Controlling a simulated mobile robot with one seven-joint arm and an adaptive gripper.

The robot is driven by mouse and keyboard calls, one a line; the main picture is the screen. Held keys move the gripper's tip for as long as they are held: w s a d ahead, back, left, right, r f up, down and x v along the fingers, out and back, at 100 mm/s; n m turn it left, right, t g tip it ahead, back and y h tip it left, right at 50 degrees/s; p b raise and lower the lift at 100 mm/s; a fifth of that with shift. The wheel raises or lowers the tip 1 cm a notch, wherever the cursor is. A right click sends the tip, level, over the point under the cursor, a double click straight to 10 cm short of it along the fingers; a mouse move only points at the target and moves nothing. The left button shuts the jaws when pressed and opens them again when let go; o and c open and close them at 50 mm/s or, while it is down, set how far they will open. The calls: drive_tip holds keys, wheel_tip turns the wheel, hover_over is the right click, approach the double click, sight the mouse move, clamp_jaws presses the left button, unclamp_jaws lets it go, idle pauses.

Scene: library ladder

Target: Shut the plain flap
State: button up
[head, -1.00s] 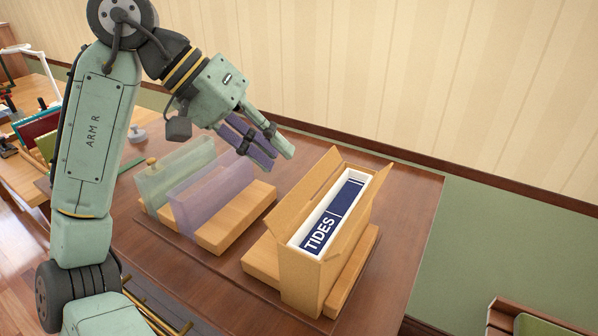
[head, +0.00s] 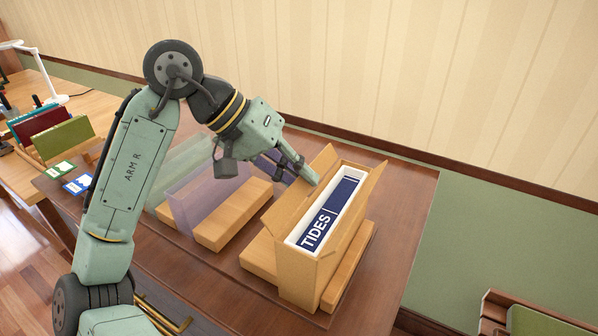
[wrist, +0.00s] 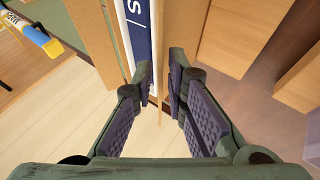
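A tan cardboard box (head: 298,278) stands upright on the table with its top open. Inside it is a white-edged dark blue book (head: 325,215) marked TIDES; part of it shows in the wrist view (wrist: 137,28). A left flap (head: 280,216) and a right flap (head: 366,192) stand up and lean outward. I cannot tell from their faces which is the plain one. My gripper (head: 301,179) is at the upper part of the left flap. In the wrist view its fingers (wrist: 159,82) are apart, with a thin tan edge in the gap; contact is unclear.
The box is flanked by low wooden blocks (head: 348,268). A translucent purple panel (head: 200,205) and another wooden block (head: 232,215) stand to the left. The wall is close behind the table. Coloured folders (head: 65,138) stand on the far-left table.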

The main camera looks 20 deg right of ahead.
sight(326, 205)
clamp_jaws()
idle(0.4)
drive_tip(key=t, duration=0.1)
drive_tip(key=y, duration=0.1)
drive_tip(key=s+t+y, duration=0.1)
drive_tip(key=shift+d+r+m+t, duration=0.3)
drive_tip(key=shift+d+m, duration=0.05)
drive_tip(key=shift+m, duration=0.05)
drive_tip(key=t+y, duration=0.2)
drive_tip(key=s+m+t+y, duration=0.1)
drive_tip(key=shift+d+t, duration=0.3)
drive_tip(key=shift+d, duration=0.1)
drive_tip(key=t+y, duration=0.1)
drive_tip(key=s+t+y, duration=0.1)
drive_tip(key=d+m+t+y+b, duration=0.1)
drive_tip(key=t, duration=0.1)
drive_tip(key=shift+s+f, duration=0.15)
drive_tip(key=shift+f, duration=0.1)
drive_tip(key=shift+s+d+f+m+t+y, duration=0.2)
drive_tip(key=shift+t+y, duration=0.15)
drive_tip(key=shift+t, duration=0.25)
drive_tip(key=shift+s+d+f+m+t+y, duration=0.1)
drive_tip(key=shift+m+t+y, duration=0.1)
drive_tip(key=shift+t+y, duration=0.3)
drive_tip(key=shift+t, duration=0.3)
